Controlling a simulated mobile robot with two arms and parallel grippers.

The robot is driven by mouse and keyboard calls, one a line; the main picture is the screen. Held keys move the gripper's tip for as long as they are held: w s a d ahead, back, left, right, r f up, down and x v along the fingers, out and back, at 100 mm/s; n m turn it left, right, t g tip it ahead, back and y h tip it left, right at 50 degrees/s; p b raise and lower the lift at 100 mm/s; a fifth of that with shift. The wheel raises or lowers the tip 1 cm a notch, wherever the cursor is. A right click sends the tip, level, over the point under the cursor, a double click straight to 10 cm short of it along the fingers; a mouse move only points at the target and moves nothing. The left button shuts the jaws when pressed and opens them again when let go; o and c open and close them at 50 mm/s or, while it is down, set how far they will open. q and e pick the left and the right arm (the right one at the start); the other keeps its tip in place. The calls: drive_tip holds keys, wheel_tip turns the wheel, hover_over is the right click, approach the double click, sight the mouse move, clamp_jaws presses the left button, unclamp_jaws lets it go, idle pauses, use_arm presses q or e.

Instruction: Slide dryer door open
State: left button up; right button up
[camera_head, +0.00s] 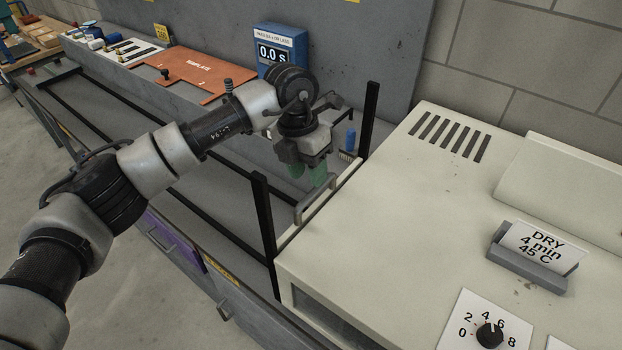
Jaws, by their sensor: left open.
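The dryer (420,210) is a large cream box filling the right side. At its left end, a narrow pale door edge (345,180) runs between two upright black posts. A grey bar handle (316,198) is on that door. My left gripper (307,174) comes in from the left and points down, with green fingertips apart and nothing between them. Its tips are just above and behind the handle in the picture; I cannot tell whether they touch it. The door's face is mostly hidden from this angle. My right gripper is not in view.
A black post (264,232) stands close to the gripper's near side, another (369,120) beyond it. A blue timer (280,48) reading 0.0 s and an orange template board (195,75) are at the back. The dryer top holds a "DRY 4 min 45 C" card (541,246) and a dial (489,335).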

sight(312, 191)
use_arm(q)
drive_tip(key=shift+s+d+f+p, duration=0.1)
drive_tip(key=shift+d+f+p, duration=0.05)
drive_tip(key=shift+f, duration=0.5)
drive_tip(key=shift+s+d+f+p, duration=0.1)
drive_tip(key=shift+f+p, duration=0.1)
drive_tip(key=shift+f, duration=0.5)
drive_tip(key=shift+s+d+f+p, duration=0.1)
drive_tip(key=shift+d+f+p, duration=0.05)
drive_tip(key=shift+f, duration=0.5)
clamp_jaws()
